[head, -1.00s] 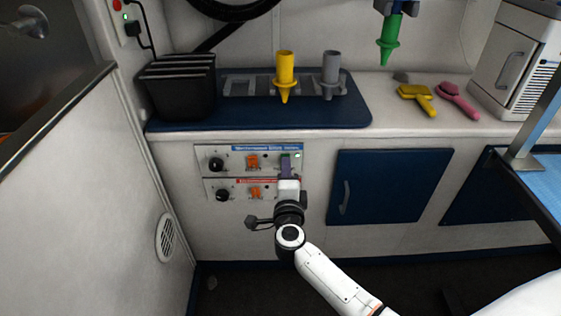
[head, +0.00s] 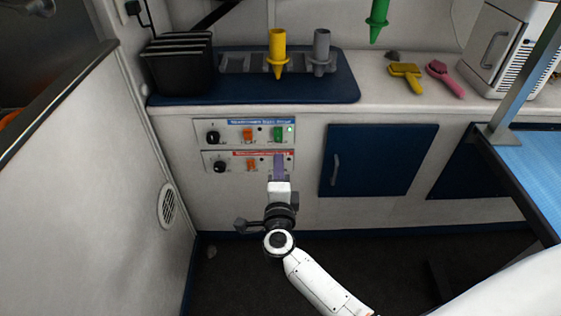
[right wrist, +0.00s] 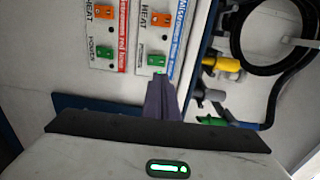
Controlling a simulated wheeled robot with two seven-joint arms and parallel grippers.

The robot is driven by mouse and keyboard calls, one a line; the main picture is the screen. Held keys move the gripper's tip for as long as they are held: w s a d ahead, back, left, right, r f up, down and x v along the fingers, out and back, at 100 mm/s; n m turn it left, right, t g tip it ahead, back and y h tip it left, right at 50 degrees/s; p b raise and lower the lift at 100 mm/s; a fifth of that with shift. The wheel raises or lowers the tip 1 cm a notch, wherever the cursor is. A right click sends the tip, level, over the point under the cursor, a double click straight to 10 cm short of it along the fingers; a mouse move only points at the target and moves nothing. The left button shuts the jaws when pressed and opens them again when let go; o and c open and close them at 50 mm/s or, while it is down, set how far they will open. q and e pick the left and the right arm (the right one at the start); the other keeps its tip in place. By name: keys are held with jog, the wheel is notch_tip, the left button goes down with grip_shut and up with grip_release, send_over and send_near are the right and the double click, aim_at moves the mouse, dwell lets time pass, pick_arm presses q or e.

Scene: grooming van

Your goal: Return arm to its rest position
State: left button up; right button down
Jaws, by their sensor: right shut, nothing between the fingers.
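My right gripper (head: 279,160) is in front of the lower, red-labelled control panel (head: 230,161). Its purple fingers are shut with nothing between them, and they hide the right part of that panel in the head view. The upper, blue-labelled panel (head: 229,134) has a black knob, an orange switch (head: 247,134), a green switch (head: 278,134) and a small lit green light. In the right wrist view the shut fingers (right wrist: 163,88) point toward the blue-labelled panel's green switch (right wrist: 157,60); whether they touch cannot be told. My left gripper is out of view.
Above the panels is a counter with a blue mat (head: 220,91), a black slotted bin (head: 180,66), a yellow nozzle (head: 278,52), a grey nozzle (head: 321,50) and yellow and pink brushes (head: 407,76). A blue-topped table (head: 535,165) stands at right.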

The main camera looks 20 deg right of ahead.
dwell(0.3)
jog(key=s+a+n+y+p, duration=0.5)
jog(key=s+a+n+y, duration=0.5)
jog(key=n, duration=0.5)
jog(key=s+d+f+n+g+p, duration=0.1)
jog(key=s+f+n+g, duration=0.2)
jog(key=s, duration=0.6)
jog(key=s+d+f+n+g+p, duration=0.2)
jog(key=s+f+n+g, duration=0.2)
jog(key=s, duration=0.6)
jog(key=n, duration=0.2)
jog(key=shift+f+n+h, duration=0.15)
jog(key=shift+n+h, duration=0.15)
jog(key=shift+n, duration=0.1)
jog(key=shift+d, duration=0.1)
